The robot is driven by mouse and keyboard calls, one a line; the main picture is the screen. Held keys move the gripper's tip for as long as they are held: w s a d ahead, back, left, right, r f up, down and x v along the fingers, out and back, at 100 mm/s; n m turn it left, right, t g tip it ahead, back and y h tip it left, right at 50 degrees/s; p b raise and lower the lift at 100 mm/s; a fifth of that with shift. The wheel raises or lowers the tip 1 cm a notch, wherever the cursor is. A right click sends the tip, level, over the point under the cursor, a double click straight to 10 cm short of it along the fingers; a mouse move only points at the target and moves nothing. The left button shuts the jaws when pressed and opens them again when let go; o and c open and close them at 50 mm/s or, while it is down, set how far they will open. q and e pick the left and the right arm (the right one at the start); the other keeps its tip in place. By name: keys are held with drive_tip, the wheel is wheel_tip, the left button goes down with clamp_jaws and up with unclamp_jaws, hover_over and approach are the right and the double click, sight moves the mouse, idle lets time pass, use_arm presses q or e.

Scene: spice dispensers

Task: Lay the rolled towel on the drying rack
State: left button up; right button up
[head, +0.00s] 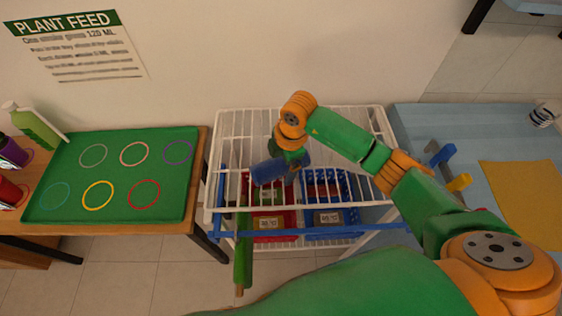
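The drying rack (352,118) is a white wire rack in the middle of the head view, against the wall. The rolled towel (267,172) is a short blue roll over the rack's top. My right gripper (291,172) reaches in from the right and is at the towel's right part, with its fingers pointing down. It appears shut on the towel, though the fingers are small and partly hidden. Whether the towel touches the wires cannot be told. My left gripper is not in view.
Red (270,222) and blue (327,221) baskets sit inside the rack below the top wires. A blue rail (330,233) crosses the rack's front. A green tray (120,208) with coloured rings lies on the left table. A blue counter with a yellow mat (525,195) is at right.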

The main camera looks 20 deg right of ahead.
drive_tip(key=shift+r, duration=0.1)
wheel_tip(320, 180, up, 12)
drive_tip(key=s+d+b, duration=0.1)
drive_tip(key=shift+s+d, duration=0.15)
drive_tip(key=shift+s, duration=0.15)
